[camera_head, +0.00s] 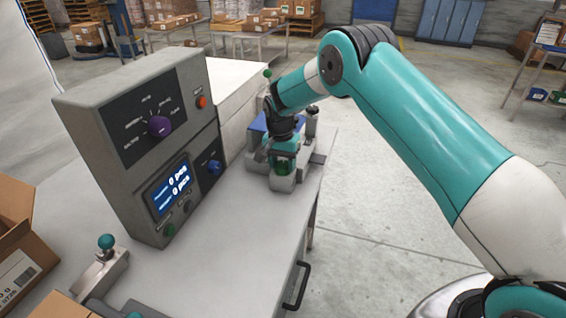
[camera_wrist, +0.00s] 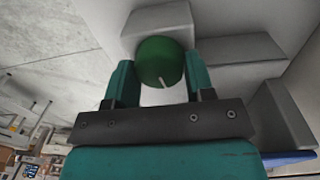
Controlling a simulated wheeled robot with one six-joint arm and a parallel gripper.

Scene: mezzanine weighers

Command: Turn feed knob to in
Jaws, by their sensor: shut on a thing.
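The feed knob looks to be the round green knob (camera_wrist: 161,62) with a white pointer line, on a grey block (camera_wrist: 160,20). In the wrist view the pointer points toward the bottom of the picture, tilted slightly. My gripper (camera_wrist: 163,82) has one teal finger on each side of the knob and is shut on it. In the head view my gripper (camera_head: 284,160) reaches down onto the grey fixture at the far end of the bench, and the green knob (camera_head: 283,168) is partly hidden between the fingers. No position labels for the knob can be read.
A teal ball-topped lever (camera_head: 106,242) is at the front left. The bench top (camera_head: 240,235) in front is clear.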

